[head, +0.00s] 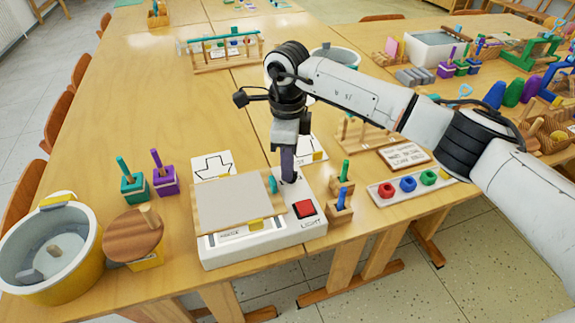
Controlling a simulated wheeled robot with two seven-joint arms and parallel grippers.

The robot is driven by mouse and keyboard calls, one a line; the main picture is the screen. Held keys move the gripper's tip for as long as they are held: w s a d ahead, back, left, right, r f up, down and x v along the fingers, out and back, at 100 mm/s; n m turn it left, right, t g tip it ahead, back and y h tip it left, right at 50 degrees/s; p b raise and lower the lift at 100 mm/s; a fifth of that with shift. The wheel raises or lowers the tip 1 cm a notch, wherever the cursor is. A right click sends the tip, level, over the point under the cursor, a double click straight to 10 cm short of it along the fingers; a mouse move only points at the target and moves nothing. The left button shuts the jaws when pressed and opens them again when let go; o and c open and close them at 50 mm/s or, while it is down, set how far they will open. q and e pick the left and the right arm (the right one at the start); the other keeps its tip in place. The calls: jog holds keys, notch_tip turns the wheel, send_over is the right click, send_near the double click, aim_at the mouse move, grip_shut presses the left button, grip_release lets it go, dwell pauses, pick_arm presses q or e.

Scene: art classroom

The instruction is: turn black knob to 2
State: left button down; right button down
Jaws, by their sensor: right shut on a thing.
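A white light box (264,248) stands at the front edge of the table, with a red button (304,208), the word LIGHT and a tilted beige panel (240,203) over its left part. My right gripper (289,178) reaches down from above onto the box's back right part, behind the red button. It is shut on the black knob there. The fingers hide almost all of the knob, and I cannot read its numbers or setting. My left gripper is not in view.
A teal knob (273,184) sits at the panel's right edge. Wooden blocks with green and blue handles (341,196) stand close on the right, beside a tray of coloured rings (408,185). A yellow-and-grey bucket (82,277) and a round wooden lid (133,236) are at left.

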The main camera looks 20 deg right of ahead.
jog(key=m, duration=0.6)
jog(key=shift+w+d+r+m, duration=0.1)
jog(key=shift+w+m, duration=0.1)
jog(key=shift+m, duration=0.1)
jog(key=m+p, duration=0.1)
jog(key=m, duration=0.3)
jog(key=shift+d, duration=0.1)
jog(key=shift+d+m, duration=0.1)
jog(key=shift+m, duration=1)
jog(key=c, duration=1.9)
grip_release()
jog(key=shift+o, duration=0.2)
notch_tip(320, 180, up, 10)
jog(key=shift+r, duration=0.15)
